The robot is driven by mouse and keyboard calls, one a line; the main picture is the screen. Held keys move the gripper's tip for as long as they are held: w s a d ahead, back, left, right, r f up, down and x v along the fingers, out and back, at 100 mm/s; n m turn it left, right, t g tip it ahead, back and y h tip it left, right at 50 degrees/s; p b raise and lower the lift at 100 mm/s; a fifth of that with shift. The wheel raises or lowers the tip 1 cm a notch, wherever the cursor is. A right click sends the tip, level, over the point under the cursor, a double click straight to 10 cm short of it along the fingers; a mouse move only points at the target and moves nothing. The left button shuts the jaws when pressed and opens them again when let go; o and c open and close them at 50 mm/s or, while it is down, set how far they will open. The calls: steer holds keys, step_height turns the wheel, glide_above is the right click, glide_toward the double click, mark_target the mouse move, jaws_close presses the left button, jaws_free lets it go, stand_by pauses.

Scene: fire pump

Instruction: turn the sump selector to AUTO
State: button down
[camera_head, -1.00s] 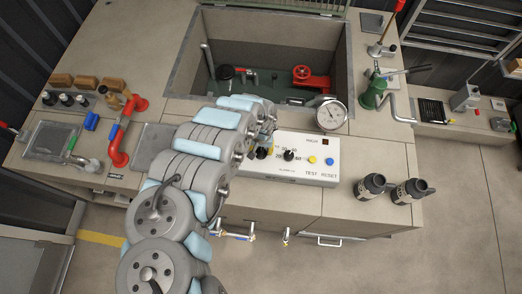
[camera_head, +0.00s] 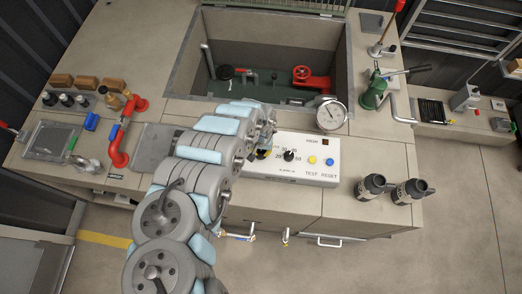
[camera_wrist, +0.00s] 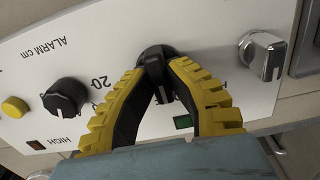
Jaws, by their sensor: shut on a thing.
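The sump selector is a black knob (camera_wrist: 156,62) on the white control panel (camera_wrist: 215,30), at the upper middle of the wrist view. My gripper (camera_wrist: 158,76) has its yellow ridged fingers on either side of this knob and is shut on it. The knob's pointer bar lies between the fingertips. The fingers hide the selector's position labels, so I cannot read its setting. In the head view, the same panel (camera_head: 318,173) sits on the bench front, and my arm covers its left part.
A black ALARM cm dial (camera_wrist: 65,97) and a yellow button (camera_wrist: 15,107) lie left of my gripper. A silver knob (camera_wrist: 263,54) lies to the right and a green lamp (camera_wrist: 183,122) below. A gauge (camera_head: 331,115) stands behind the panel; black bottles (camera_head: 371,187) stand to its right.

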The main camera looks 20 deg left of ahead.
steer(key=shift+m, duration=0.3)
steer(key=m, duration=0.5)
steer(key=shift+m, duration=0.4)
steer(key=m, duration=0.5)
steer(key=shift+m, duration=0.4)
steer(key=c, duration=1)
jaws_free()
steer(key=shift+r, duration=0.1)
